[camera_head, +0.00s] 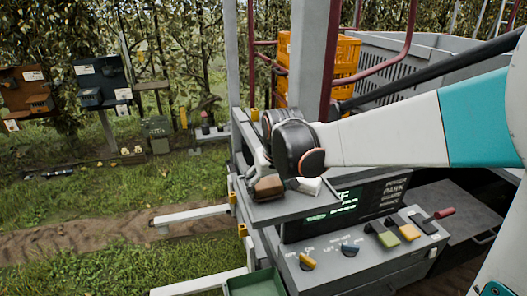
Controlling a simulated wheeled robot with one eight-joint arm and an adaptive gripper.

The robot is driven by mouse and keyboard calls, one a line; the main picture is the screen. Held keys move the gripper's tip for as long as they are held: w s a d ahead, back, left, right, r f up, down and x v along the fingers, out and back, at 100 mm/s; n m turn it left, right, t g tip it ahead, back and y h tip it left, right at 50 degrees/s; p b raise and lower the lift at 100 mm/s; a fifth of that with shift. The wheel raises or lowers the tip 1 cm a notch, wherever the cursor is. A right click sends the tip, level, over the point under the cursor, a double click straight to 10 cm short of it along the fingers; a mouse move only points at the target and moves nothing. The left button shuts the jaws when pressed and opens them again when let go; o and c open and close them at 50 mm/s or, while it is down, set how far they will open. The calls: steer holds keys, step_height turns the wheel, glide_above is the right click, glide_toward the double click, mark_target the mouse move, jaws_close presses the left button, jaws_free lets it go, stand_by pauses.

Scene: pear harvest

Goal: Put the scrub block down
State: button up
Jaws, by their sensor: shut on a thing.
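My gripper (264,171) is at the left end of a grey shelf (282,207) on the machine, mostly hidden by my dark wrist. A brown block (268,188), which looks like the scrub block, is at my fingertips. My gripper is shut on it, low over the shelf's front left part. I cannot tell whether the block touches the shelf. Its back is hidden by my gripper and wrist.
A small white object (308,186) lies on the shelf right of the block. Below is a control panel (350,256) with levers and a lit display (332,208). Orange crates (346,54) and a dark red rail (330,60) stand behind my arm. Grass lies left.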

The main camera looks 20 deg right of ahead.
steer(key=shift+f, duration=0.5)
steer(key=o, duration=0.9)
steer(key=shift+f, duration=0.15)
steer(key=shift+o, duration=0.2)
